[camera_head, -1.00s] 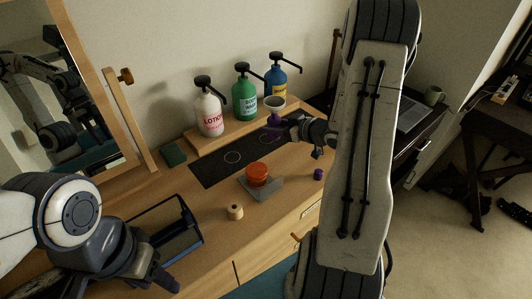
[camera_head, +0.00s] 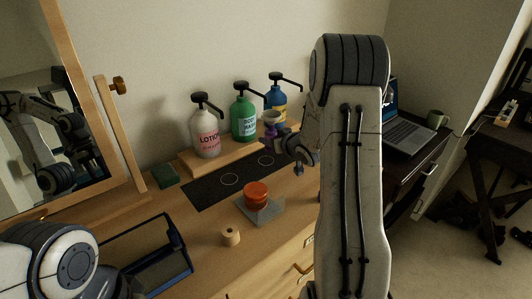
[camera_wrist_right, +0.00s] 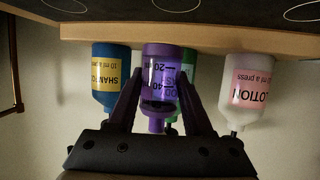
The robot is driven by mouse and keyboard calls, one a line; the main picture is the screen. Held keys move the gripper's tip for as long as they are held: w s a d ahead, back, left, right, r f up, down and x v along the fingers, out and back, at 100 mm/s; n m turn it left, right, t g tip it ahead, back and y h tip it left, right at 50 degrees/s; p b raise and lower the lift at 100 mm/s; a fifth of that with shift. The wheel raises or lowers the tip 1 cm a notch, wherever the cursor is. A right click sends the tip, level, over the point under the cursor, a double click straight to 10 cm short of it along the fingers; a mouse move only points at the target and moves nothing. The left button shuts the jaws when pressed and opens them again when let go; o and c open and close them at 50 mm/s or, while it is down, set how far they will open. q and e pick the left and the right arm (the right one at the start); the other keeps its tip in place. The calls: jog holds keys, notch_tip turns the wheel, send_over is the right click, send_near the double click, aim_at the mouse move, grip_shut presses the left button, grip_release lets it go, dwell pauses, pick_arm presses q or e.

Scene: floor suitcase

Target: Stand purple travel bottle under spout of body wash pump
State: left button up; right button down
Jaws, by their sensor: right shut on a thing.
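In the upside-down right wrist view, both fingers (camera_wrist_right: 159,92) close on the sides of the purple bottle (camera_wrist_right: 163,60). The green body wash pump (camera_head: 243,118) stands at the back between the lotion and blue bottles. My left gripper's fingers are out of view.
The lotion pump (camera_head: 205,135) and blue shampoo pump (camera_head: 277,100) share a wooden ledge (camera_head: 190,164). In front lies a dark mat (camera_head: 205,190) with ringed spots. An orange jar (camera_head: 256,195), a wooden spool (camera_head: 231,237) and a dark open tray (camera_head: 165,270) stand nearer.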

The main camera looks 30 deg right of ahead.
aim_at(266, 160)
jog(key=shift+w+a+f, duration=0.5)
jog(key=shift+w, duration=0.3)
notch_tip(266, 160, down, 4)
jog(key=shift+f, duration=0.1)
jog(key=shift+f, duration=0.2)
jog(key=shift+c, duration=1.5)
grip_release()
jog(key=shift+r, duration=0.1)
jog(key=shift+r, duration=0.1)
